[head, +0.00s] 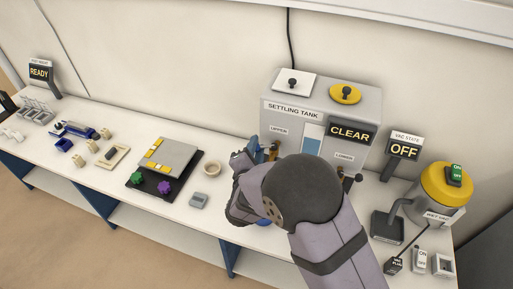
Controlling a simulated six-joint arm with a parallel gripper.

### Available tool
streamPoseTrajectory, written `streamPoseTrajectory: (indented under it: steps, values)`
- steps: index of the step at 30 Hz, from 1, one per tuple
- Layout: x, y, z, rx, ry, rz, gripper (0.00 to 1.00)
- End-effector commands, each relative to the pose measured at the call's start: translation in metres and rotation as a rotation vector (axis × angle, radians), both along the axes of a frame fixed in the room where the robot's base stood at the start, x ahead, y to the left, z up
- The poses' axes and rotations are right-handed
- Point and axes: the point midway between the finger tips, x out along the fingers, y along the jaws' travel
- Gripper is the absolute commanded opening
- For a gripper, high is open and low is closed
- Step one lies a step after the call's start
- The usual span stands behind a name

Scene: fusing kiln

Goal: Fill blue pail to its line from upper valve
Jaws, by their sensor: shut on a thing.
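The grey settling tank (368,104) stands at the back, with labels for an upper and a lower valve. The brass upper valve (273,150) shows in part on its left front. My gripper (254,150) is at this valve and appears shut on its handle; my wrist hides most of the contact. A small patch of blue, seemingly the blue pail (263,222), shows below the valve at the edge of my arm. The rest of the pail, its line and any water in it are hidden. The tank's display (350,133) reads CLEAR. A blue sight window (312,143) is beside it.
The lower valve (349,177) is partly behind my arm. A yellow wet vac (444,192) stands at right, its state sign (404,148) reading OFF.

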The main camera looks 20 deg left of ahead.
Motion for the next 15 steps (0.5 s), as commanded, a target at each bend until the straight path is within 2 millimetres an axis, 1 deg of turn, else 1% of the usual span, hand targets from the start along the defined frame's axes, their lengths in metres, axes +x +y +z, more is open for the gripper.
streamPoseTrajectory:
  steps: [1,3,11,15]
  values:
    - [-0.0001,0.0001,0.0002,0.000,-0.001,-0.001,0.26]
    - [-0.0001,0.0001,0.0002,0.000,-0.001,-0.001,0.40]
    - [-0.0002,0.0001,-0.0001,-0.001,-0.001,-0.001,0.40]
    - [-0.0048,0.0000,0.0007,-0.001,-0.001,0.001,0.40]
